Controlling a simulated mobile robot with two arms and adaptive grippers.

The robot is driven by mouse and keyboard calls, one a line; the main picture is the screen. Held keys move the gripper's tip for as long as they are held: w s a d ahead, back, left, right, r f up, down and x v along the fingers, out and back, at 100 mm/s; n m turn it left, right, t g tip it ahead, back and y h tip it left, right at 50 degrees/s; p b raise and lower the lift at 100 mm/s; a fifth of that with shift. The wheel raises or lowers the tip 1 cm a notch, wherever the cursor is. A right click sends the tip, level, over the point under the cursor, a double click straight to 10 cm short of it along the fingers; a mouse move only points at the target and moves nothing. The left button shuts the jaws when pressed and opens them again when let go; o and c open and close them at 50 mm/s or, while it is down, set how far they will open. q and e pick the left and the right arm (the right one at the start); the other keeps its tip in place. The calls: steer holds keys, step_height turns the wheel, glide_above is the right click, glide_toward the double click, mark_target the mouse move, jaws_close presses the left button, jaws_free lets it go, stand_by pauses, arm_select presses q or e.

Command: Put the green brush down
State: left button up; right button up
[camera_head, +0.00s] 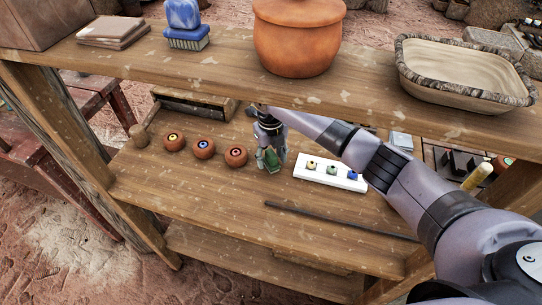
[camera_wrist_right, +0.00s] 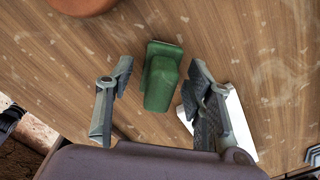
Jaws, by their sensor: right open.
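The green brush (camera_head: 272,162) is on the lower wooden shelf (camera_head: 215,185), under my right gripper (camera_head: 273,153). In the right wrist view the green brush (camera_wrist_right: 161,82) lies between the two spread fingers of my right gripper (camera_wrist_right: 159,72), with a visible gap on each side. The right gripper is open and points down at the shelf. My left gripper is in neither view.
A white tray (camera_head: 300,174) with several small coloured pieces is just right of the brush. Round clay pots (camera_head: 203,149) stand to the left. A thin dark rod (camera_head: 330,219) lies in front. The upper shelf (camera_head: 215,68) overhangs, holding a large clay pot (camera_head: 297,40).

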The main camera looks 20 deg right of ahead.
mark_target(271, 153)
steer(key=shift+r, duration=0.25)
step_height(271, 153, up, 12)
steer(key=b, duration=0.1)
stand_by(0.4)
steer(key=shift+f, duration=0.15)
